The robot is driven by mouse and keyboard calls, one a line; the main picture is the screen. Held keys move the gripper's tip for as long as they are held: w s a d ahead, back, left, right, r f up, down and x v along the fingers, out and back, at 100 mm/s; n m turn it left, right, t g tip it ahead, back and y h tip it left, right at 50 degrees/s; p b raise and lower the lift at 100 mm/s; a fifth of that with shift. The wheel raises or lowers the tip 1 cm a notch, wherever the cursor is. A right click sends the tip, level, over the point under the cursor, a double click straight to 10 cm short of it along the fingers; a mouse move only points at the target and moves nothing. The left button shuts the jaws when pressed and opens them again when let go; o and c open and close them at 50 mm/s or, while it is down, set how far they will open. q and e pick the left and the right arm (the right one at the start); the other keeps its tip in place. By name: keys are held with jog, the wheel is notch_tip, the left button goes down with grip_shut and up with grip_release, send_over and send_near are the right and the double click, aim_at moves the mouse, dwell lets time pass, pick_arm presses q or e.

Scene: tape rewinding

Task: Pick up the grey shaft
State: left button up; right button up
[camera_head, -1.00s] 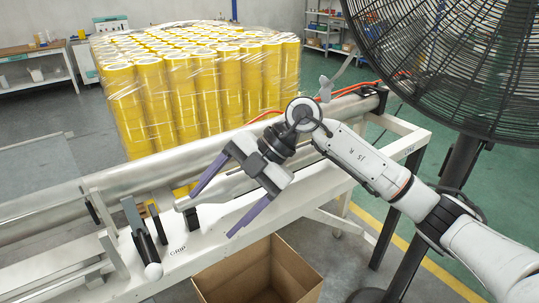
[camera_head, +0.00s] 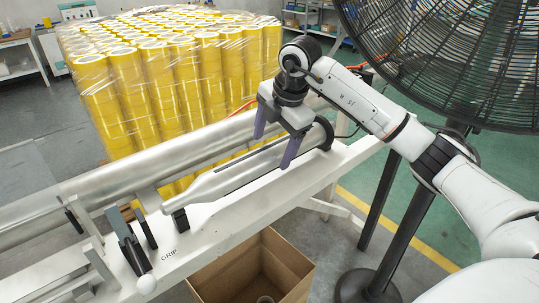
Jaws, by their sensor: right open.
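The grey shaft (camera_head: 222,183) lies along the white machine frame (camera_head: 215,232), resting on a black support near its left end. Its right end sits by a dark round holder. My right gripper (camera_head: 273,150) is above the right half of the shaft. Its two purple fingers are spread apart, one on the far side and one on the near side of the shaft. I cannot tell whether they touch it. My left gripper does not show.
A cardboard box (camera_head: 300,286) stands open on the floor below the frame. A large black fan (camera_head: 460,60) stands at the right. Wrapped stacks of yellow tape rolls (camera_head: 170,85) stand behind. A long silver roller (camera_head: 110,182) runs behind the shaft.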

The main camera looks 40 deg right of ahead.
aim_at(272, 149)
jog(key=shift+x, duration=1.5)
jog(key=shift+d, duration=0.1)
jog(key=c, duration=1.6)
jog(key=shift+r, duration=0.3)
